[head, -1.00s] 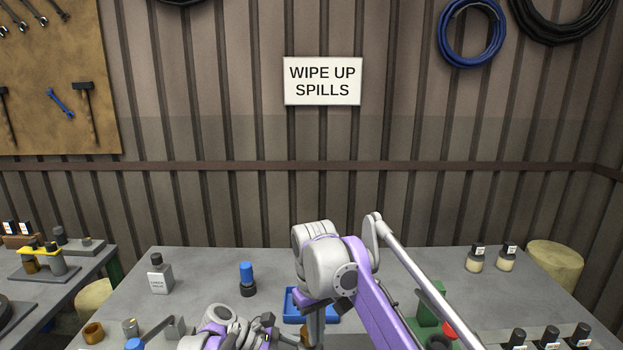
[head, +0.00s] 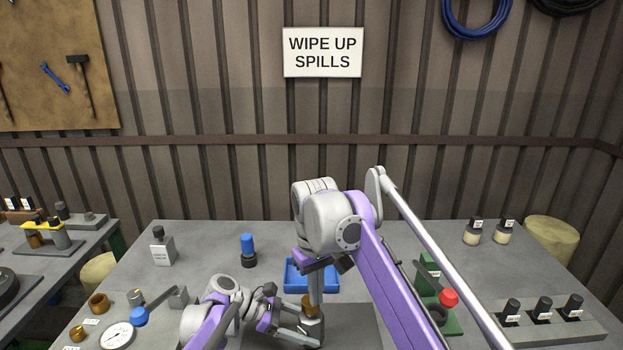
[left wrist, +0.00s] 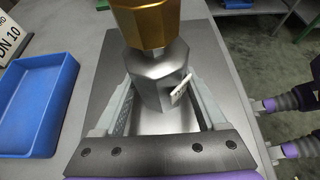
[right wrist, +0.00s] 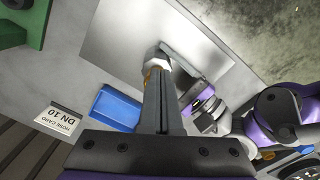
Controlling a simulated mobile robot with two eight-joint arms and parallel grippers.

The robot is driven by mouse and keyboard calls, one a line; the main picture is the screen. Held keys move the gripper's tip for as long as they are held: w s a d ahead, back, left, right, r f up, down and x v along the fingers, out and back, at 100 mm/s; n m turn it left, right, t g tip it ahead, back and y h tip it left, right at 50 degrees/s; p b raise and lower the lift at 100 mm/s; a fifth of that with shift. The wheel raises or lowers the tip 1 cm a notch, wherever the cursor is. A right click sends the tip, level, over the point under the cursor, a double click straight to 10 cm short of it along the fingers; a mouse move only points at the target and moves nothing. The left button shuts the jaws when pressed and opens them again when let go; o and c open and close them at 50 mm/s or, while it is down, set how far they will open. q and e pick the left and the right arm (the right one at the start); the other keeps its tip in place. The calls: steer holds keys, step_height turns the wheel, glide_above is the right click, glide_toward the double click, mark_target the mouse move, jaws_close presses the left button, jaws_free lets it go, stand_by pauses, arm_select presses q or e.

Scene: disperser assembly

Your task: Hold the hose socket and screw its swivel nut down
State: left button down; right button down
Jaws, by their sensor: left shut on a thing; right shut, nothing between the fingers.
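The grey faceted hose socket (left wrist: 155,82) stands upright between the fingers of my left gripper (left wrist: 162,88), which is shut on it. A small light tag sticks out from its side. The brass swivel nut (left wrist: 147,22) sits directly above the socket and is cut off by the top edge of the left wrist view. In the head view, the nut (head: 311,304) shows above my left gripper (head: 312,331). My right gripper (head: 315,290) points down from above at the nut, its fingers shut with nothing between them. In the right wrist view, its fingers (right wrist: 158,75) hide most of the nut.
A grey metal plate (right wrist: 120,40) lies under the socket. A blue tray (head: 325,280) lies just behind. A green fixture with a red knob (head: 448,298) stands to the right. A blue-capped bottle (head: 247,248), a dial gauge (head: 117,335) and brass fittings stand to the left.

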arm_select(q)
steer(key=shift+w+a, duration=0.1)
arm_select(e)
steer(key=shift+r, duration=1.5)
